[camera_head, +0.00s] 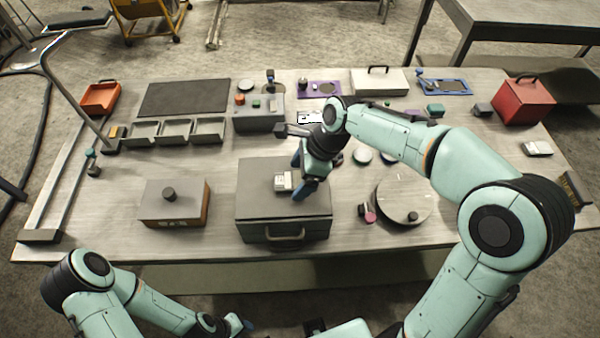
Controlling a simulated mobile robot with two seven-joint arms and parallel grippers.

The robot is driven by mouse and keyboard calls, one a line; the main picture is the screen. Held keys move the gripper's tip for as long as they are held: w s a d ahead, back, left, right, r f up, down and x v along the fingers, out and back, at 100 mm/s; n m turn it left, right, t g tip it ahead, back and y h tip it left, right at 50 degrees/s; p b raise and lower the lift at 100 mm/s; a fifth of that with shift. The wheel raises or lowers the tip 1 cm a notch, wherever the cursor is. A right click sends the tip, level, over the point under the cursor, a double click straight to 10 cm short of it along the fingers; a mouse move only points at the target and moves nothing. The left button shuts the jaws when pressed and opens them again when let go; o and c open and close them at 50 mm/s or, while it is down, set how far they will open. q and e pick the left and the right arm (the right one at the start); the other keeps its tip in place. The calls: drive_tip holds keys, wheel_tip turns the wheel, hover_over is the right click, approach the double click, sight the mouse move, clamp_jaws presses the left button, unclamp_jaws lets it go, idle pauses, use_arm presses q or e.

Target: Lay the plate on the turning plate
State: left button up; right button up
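The turning plate (397,193) is a round grey disc on the right half of the table, with a small dark knob near its front edge. I cannot tell for sure which thing is the plate. Small pale round discs (361,156) lie behind the turning plate, partly near my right arm. My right gripper (301,180) points down over the lid of a grey box, left of the turning plate. A small white block (284,181) shows beside its blue fingers; I cannot tell if they touch. My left gripper (237,325) is low, in front of the table, its fingers mostly hidden.
The grey box (285,214) has a front handle. A brown-sided box (175,204) with a knob stands left of it. Open trays (176,130), a dark mat (185,97) and a red box (523,101) stand farther back. The table's front left is mostly clear.

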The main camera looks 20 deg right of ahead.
drive_tip(key=shift+r, duration=0.15)
drive_tip(key=p+v, duration=0.1)
drive_tip(key=v, duration=1)
drive_tip(key=shift+r+p, duration=0.2)
drive_tip(key=shift+p, duration=0.2)
drive_tip(key=shift+o, duration=0.4)
drive_tip(key=shift+d+r, duration=0.2)
drive_tip(key=shift+r, duration=0.05)
drive_tip(key=x, duration=0.2)
drive_tip(key=b+x, duration=0.1)
drive_tip(key=x, duration=0.3)
drive_tip(key=shift+s+d+f, duration=0.15)
drive_tip(key=shift+d+f, duration=0.1)
drive_tip(key=shift+f, duration=0.2)
drive_tip(key=x, duration=0.5)
drive_tip(key=shift+w+a+f+b, duration=0.2)
drive_tip(key=shift+a+b, duration=0.1)
drive_tip(key=shift+a, duration=0.15)
drive_tip(key=shift+r, duration=0.1)
clamp_jaws()
use_arm(q)
drive_tip(key=shift+w+r, duration=0.1)
